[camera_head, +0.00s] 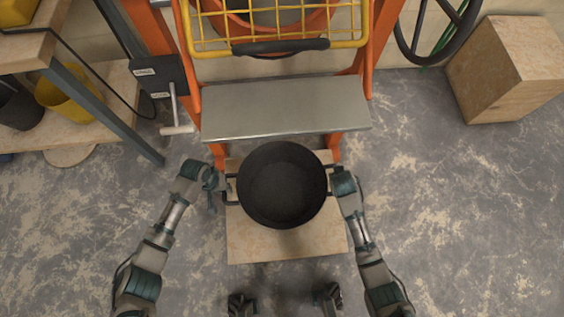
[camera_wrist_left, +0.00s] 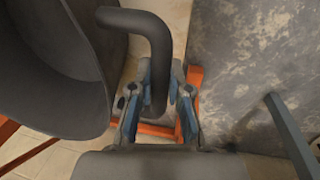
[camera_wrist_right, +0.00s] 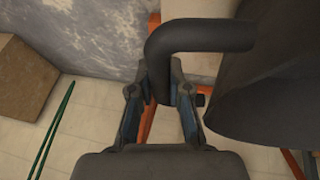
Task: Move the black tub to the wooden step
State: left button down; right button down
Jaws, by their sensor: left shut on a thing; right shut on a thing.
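The round, empty black tub (camera_head: 283,185) is in the middle of the head view, over a flat pale wooden step (camera_head: 287,243). I cannot tell whether the tub rests on the step or hangs just above it. My left gripper (camera_head: 222,186) is shut on the tub's left handle, a bent black bar (camera_wrist_left: 158,50) in the left wrist view. My right gripper (camera_head: 334,182) is shut on the right handle, which shows in the right wrist view (camera_wrist_right: 195,37). The tub looks roughly level. The step's middle is hidden under it.
An orange frame with a grey metal shelf (camera_head: 285,106) and yellow basket (camera_head: 275,45) stands behind the tub. A wooden box (camera_head: 507,70) is at the right. A shelf with a yellow tub (camera_head: 68,93) is at the left. The floor on both sides is clear.

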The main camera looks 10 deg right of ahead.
pick_arm(q)
jog(key=shift+r, duration=0.1)
pick_arm(e)
jog(key=shift+r, duration=0.1)
